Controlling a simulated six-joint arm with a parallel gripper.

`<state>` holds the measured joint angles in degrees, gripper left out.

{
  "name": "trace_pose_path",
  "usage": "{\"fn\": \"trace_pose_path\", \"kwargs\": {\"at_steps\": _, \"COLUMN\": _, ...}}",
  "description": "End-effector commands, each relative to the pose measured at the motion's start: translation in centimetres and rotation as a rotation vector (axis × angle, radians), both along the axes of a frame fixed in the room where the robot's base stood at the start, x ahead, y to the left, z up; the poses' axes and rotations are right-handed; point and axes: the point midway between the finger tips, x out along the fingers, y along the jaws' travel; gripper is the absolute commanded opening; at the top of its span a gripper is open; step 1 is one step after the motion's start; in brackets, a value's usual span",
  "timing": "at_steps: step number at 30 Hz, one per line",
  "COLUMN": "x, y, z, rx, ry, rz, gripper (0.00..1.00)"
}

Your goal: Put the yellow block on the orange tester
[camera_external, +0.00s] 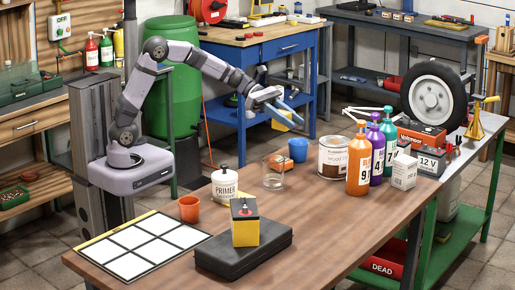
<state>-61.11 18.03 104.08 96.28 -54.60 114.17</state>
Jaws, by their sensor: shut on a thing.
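My gripper (277,108) is raised in the air beyond the far edge of the wooden table, in front of the blue workbench. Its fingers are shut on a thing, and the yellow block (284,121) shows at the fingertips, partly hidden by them. What seems to be the orange tester (245,232) is a yellow-orange box with a dark top and a red knob. It stands upright on a flat black case (270,257) near the table's front, well apart from my gripper.
A white grid mat (142,247), an orange cup (190,208), a primer can (225,187) and a clear glass (273,172) stand around the tester. A blue cup (298,149), a large can (333,158) and several bottles line the far side. The table's right front is clear.

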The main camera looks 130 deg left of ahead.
Motion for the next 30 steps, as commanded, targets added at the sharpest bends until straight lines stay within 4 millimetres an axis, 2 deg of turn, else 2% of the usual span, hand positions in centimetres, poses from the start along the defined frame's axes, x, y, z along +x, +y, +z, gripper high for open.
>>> {"fn": "trace_pose_path", "kwargs": {"at_steps": 8, "x": 0.0, "y": 0.0, "z": -1.2, "rx": -0.001, "ry": -0.001, "rz": 0.001, "gripper": 0.07}}
{"fn": "trace_pose_path", "kwargs": {"at_steps": 18, "x": 0.0, "y": 0.0, "z": -6.0, "rx": -0.003, "ry": 0.001, "rz": 0.003, "gripper": 0.07}}
{"fn": "trace_pose_path", "kwargs": {"at_steps": 27, "x": 0.0, "y": 0.0, "z": -7.0, "rx": 0.001, "ry": -0.001, "rz": 0.002, "gripper": 0.07}}
{"fn": "trace_pose_path", "kwargs": {"at_steps": 30, "x": 0.0, "y": 0.0, "z": -7.9, "rx": -0.002, "ry": 0.001, "rz": 0.002, "gripper": 0.07}}
